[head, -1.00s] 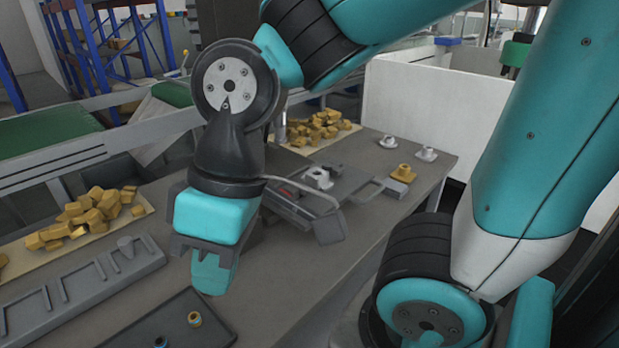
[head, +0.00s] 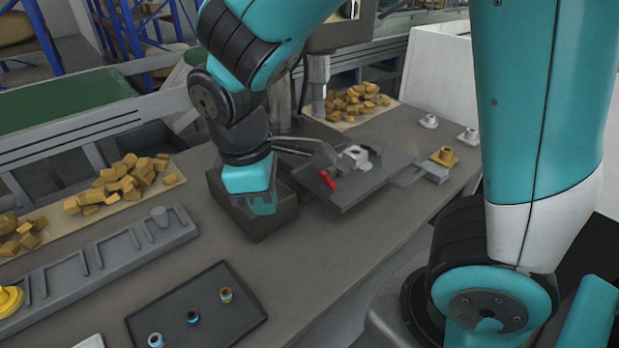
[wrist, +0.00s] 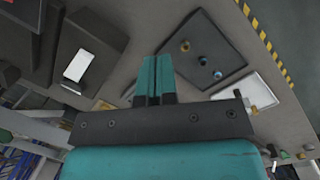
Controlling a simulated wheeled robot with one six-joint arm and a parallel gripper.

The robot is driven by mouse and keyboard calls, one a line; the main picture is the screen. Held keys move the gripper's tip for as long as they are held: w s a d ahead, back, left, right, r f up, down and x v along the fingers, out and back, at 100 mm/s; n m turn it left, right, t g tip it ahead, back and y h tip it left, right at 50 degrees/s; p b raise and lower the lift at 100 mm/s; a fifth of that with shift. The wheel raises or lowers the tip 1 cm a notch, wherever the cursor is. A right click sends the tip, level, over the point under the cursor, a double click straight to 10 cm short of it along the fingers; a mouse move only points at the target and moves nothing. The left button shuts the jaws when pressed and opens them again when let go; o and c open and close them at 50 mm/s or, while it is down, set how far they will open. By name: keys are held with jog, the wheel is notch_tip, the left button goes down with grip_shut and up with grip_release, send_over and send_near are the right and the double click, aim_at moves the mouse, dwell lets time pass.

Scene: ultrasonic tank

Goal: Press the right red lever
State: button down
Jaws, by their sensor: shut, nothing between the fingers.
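One red lever (head: 327,179) shows in the head view, at the near left of a dark grey fixture plate (head: 375,185) that carries a light metal part. No second red lever can be made out; my arm may hide one. My gripper (head: 263,206) points down at a dark grey box (head: 262,222) left of the plate, with its fingers shut and empty. It is left of the red lever and apart from it. In the wrist view the shut teal fingers (wrist: 155,78) show side by side, and the red lever is not clearly visible.
A dark tray (head: 190,320) with several small rings lies at the front. A grey slotted rack (head: 95,262) and yellow blocks (head: 125,183) are at left. A vertical machine column (head: 318,85) stands behind the plate. The bench front is bare right of the tray.

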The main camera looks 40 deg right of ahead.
jog(key=w+d+f+n+t+h, duration=0.1)
jog(key=w+d+f+n+h, duration=0.1)
jog(key=w+f+n+h, duration=0.5)
jog(key=n+h, duration=0.1)
jog(key=h, duration=0.5)
jog(key=p, duration=0.2)
send_near(322, 176)
notch_tip(322, 176, down, 4)
jog(key=d, duration=0.3)
jog(key=shift+w+d+r, duration=0.1)
jog(key=shift+d+r, duration=0.65)
jog(key=shift+d, duration=0.25)
jog(key=shift+d+r+p, duration=0.25)
jog(key=shift+d+p, duration=0.15)
jog(key=shift+d, duration=0.25)
jog(key=shift+r, duration=0.1)
